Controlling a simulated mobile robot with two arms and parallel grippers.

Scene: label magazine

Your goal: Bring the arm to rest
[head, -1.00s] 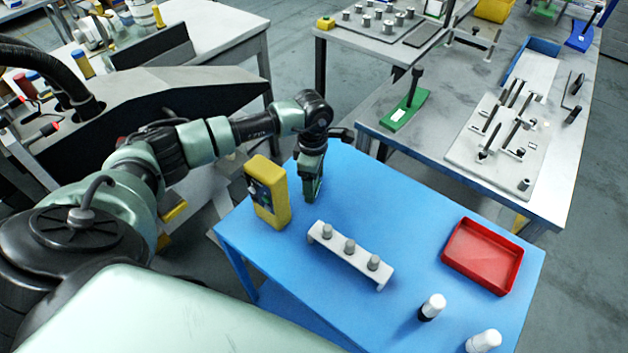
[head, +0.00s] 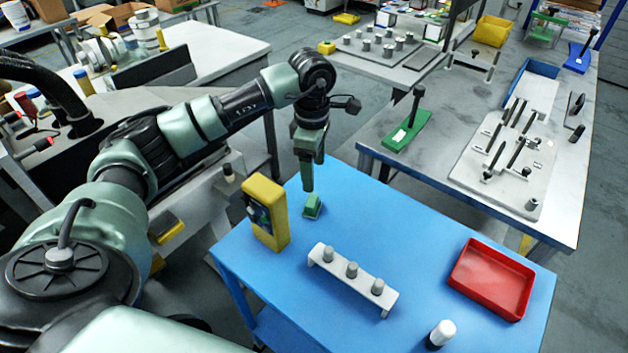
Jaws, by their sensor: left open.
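My left arm comes in from the left, and its gripper (head: 308,188) points down above the blue table (head: 400,233). It is open and holds nothing that I can see. My right gripper is not in view.
A white rack (head: 350,281) with grey pegs, a red tray (head: 492,279) and a white-capped bottle (head: 442,333) are on the blue table. A grey workbench (head: 430,165) stands behind at right.

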